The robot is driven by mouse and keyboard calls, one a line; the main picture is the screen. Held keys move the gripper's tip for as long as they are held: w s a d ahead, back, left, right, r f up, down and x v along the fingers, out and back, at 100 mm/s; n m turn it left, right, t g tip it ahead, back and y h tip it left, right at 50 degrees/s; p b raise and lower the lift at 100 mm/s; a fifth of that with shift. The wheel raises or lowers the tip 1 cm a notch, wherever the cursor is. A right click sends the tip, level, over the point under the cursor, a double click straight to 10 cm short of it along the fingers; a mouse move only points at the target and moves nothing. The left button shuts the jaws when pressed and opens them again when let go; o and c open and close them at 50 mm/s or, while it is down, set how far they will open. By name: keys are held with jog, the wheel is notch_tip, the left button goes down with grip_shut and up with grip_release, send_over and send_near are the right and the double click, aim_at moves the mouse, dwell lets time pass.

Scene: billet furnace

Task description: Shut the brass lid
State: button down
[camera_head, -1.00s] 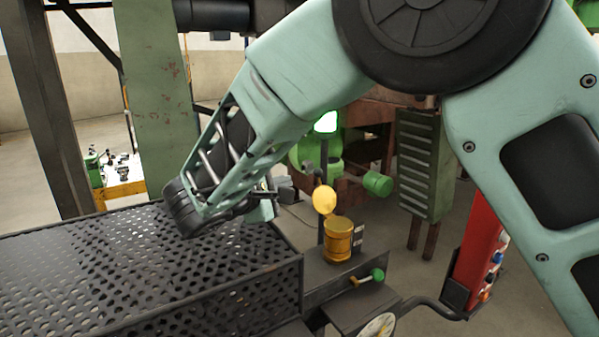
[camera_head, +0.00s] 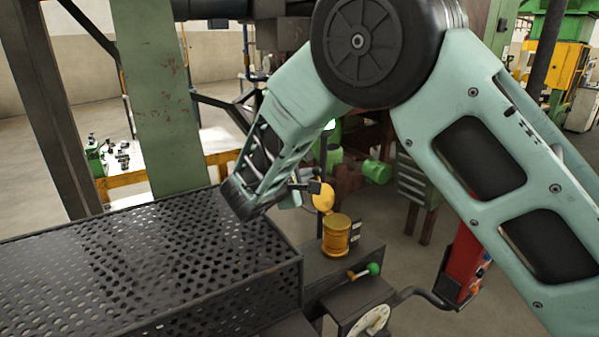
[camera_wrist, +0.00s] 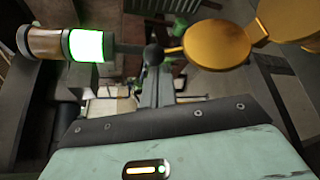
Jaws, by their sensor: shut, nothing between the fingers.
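The brass lid (camera_head: 322,196) is a round golden disc standing open, tilted up at the back-left edge of the brass pot (camera_head: 337,236). In the wrist view the lid (camera_wrist: 215,45) shows its broad face, with the pot (camera_wrist: 288,18) partly cut off at upper right. A dark ball at the lid's left edge shows in that view. My gripper (camera_head: 312,187) is shut and empty, at the lid's upper left in the head view. I cannot tell whether it touches the lid. My forearm hides part of the area behind it.
A perforated dark metal box (camera_head: 130,262) fills the left front. A green-knobbed lever (camera_head: 364,271) and a dial gauge (camera_head: 372,321) sit in front of the pot. A lit green lamp (camera_wrist: 86,45) stands left of the lid in the wrist view.

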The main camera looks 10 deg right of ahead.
jog(key=shift+s+f+b, duration=0.1)
jog(key=shift+b, duration=0.6)
jog(key=shift+s+d+r+m+b, duration=0.1)
jog(key=shift+s+r+m+b, duration=0.15)
jog(key=shift+b, duration=0.65)
jog(key=shift+s+m+t+b, duration=0.1)
jog(key=shift+m+t+b, duration=0.2)
jog(key=shift+b, duration=0.35)
jog(key=s+d+r+m+t+h+b, duration=0.1)
jog(key=s+m+b, duration=0.3)
jog(key=b, duration=1.7)
jog(key=shift+s+d+t+h, duration=0.4)
jog(key=shift+s+d+t, duration=0.15)
jog(key=shift+s, duration=0.65)
jog(key=shift+s+r, duration=0.1)
jog(key=shift+r, duration=0.15)
